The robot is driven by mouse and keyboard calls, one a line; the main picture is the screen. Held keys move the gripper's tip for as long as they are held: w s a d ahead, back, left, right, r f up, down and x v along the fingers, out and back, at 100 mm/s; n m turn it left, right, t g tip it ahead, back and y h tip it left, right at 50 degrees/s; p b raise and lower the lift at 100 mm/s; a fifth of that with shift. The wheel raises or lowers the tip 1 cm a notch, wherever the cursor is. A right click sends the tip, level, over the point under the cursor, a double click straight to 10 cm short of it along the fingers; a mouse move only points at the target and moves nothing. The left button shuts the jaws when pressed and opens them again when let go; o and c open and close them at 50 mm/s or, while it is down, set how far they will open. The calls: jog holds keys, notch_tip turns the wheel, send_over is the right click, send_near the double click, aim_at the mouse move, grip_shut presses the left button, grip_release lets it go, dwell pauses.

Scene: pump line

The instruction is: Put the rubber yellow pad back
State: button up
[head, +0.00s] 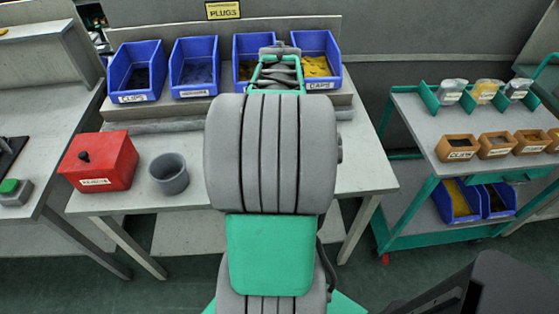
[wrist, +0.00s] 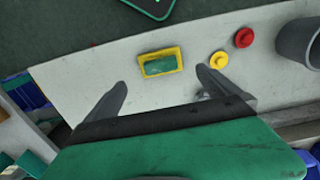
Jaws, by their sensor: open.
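In the wrist view a small rectangular piece (wrist: 160,62) with a yellow rim and a green middle lies on the pale worktop. A round yellow piece (wrist: 218,59) with a small raised middle lies to its right. I cannot tell from the picture which of these is the rubber yellow pad. My gripper (wrist: 162,80) is open and empty. Its fingertips are on either side of the rectangular piece in the picture, apart from it, with the round yellow piece just beyond the right fingertip. In the head view my arm hides the gripper and both yellow pieces.
A red round piece (wrist: 243,37) lies near the round yellow one. A grey cup (head: 170,174) and a red box (head: 98,162) stand on the worktop's left. Blue bins (head: 137,72) line its back. A green-framed cart (head: 422,120) stands at right.

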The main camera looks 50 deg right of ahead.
jog(key=w+a+r+n+t, duration=0.1)
jog(key=w+a+r+n, duration=0.1)
jog(key=w+a, duration=0.3)
jog(key=w+a+r+n, duration=0.1)
jog(key=w+a+n, duration=0.15)
jog(key=a, duration=0.55)
jog(key=a+n+t, duration=0.2)
jog(key=a+n, duration=0.3)
jog(key=a, duration=1.3)
jog(key=shift+s+a+r, duration=0.15)
jog(key=shift+a+r, duration=0.05)
jog(key=shift+a, duration=0.1)
jog(key=shift+n, duration=0.25)
